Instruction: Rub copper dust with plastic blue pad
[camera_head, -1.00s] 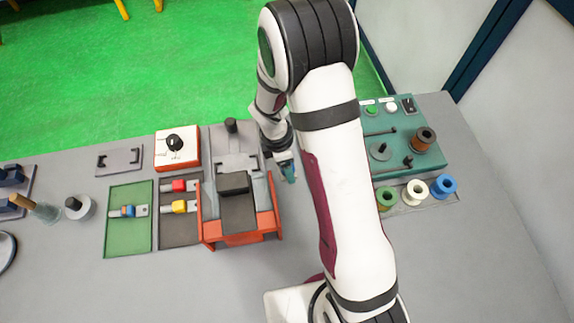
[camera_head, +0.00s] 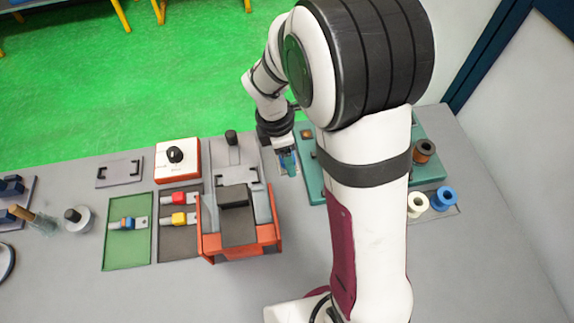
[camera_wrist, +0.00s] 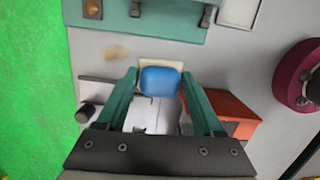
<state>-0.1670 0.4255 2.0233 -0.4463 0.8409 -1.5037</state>
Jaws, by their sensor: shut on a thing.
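My gripper (camera_wrist: 159,79) is shut on the blue plastic pad (camera_wrist: 161,82), which sits between its two green fingers. The pad has a blue face with a cream-coloured edge showing behind it. A faint brown smear of copper dust (camera_wrist: 118,53) lies on the grey table, up and left of the pad in the wrist view. The pad is apart from the smear in that picture; its height above the table is hard to tell. In the head view my gripper (camera_head: 288,163) is right of the orange-and-grey fixture (camera_head: 240,240); the dust is not clear there.
A teal panel (camera_wrist: 160,22) with black handles stands close beyond the dust. White (camera_head: 418,204) and blue (camera_head: 442,199) spools stand at the right. A green tray (camera_head: 127,250) and a white box with a black knob (camera_head: 177,157) are at the left.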

